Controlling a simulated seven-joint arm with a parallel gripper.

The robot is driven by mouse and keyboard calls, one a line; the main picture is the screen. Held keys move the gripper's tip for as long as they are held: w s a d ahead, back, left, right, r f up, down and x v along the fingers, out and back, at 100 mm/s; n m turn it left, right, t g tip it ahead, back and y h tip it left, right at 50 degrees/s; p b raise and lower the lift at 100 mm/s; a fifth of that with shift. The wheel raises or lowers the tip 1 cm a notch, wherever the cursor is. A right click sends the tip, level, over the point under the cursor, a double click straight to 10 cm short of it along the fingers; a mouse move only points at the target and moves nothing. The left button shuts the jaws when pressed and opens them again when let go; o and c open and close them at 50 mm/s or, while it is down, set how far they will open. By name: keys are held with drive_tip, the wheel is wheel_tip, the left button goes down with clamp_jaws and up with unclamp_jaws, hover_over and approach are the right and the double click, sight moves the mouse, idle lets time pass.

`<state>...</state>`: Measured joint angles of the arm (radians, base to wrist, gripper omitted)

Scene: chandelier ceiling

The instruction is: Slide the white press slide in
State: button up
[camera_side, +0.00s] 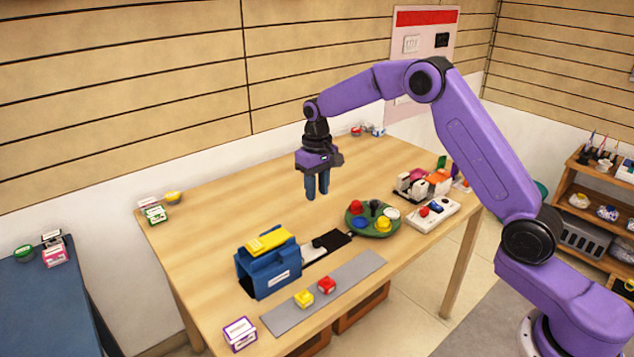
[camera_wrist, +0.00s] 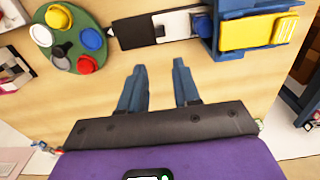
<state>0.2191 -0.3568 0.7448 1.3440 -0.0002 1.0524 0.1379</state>
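The blue press (camera_side: 268,274) stands on the wooden table, with a yellow block (camera_side: 267,241) on top. The white press slide (camera_side: 313,253) sticks out of the press's right side, with a black plate (camera_side: 331,239) at its outer end. In the wrist view the white slide (camera_wrist: 180,24) lies between the black plate (camera_wrist: 139,31) and the blue press (camera_wrist: 228,40). My gripper (camera_side: 317,194) hangs above the table behind the slide, fingers down, apart and empty. The wrist view shows its fingers (camera_wrist: 158,72) with bare table between them.
A green round tray (camera_side: 358,231) with several colored knobs stands right of the slide. A grey strip (camera_side: 350,276) bearing a yellow button (camera_side: 303,298) and a red one (camera_side: 327,285) lies in front. A white control box (camera_side: 433,213) is farther right.

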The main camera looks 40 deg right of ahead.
sight(316, 240)
drive_tip(key=shift+r, duration=0.75)
drive_tip(key=shift+o, duration=1.4)
drive_tip(key=m, duration=0.6)
drive_tip(key=shift+a, duration=0.1)
wheel_tip(316, 240, down, 17)
drive_tip(key=m, duration=1.2)
drive_tip(key=shift+a, duration=0.1)
clamp_jaws()
